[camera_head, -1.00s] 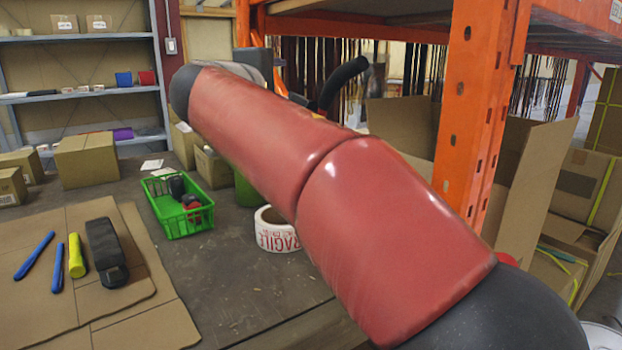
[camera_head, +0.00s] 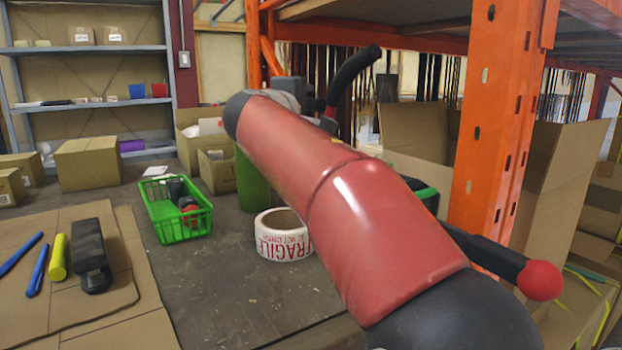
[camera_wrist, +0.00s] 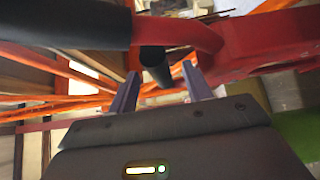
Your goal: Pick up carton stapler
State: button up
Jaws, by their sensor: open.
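A red tool with black grips, which looks like the carton stapler (camera_wrist: 222,42), fills the top of the wrist view, close in front of my gripper (camera_wrist: 161,75). My gripper is open. A short black cylindrical part shows between its two fingers, and I cannot tell whether they touch it. A thick black grip crosses the upper left of that view. In the head view the stapler's curved black handle (camera_head: 354,76) rises behind my red arm. My arm hides most of its body and my gripper there.
A FRAGILE tape roll (camera_head: 283,235), a green basket (camera_head: 180,215) and cardboard boxes (camera_head: 88,163) stand on the table. A black tool, blue pens and a yellow marker lie on cardboard at left. An orange rack post (camera_head: 490,130) and a red-knobbed black rod (camera_head: 541,281) are at right.

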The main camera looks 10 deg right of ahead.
jog(key=shift+x, duration=0.8)
jog(key=shift+c, duration=0.3)
grip_shut()
dwell(0.4)
jog(key=shift+r, duration=0.2)
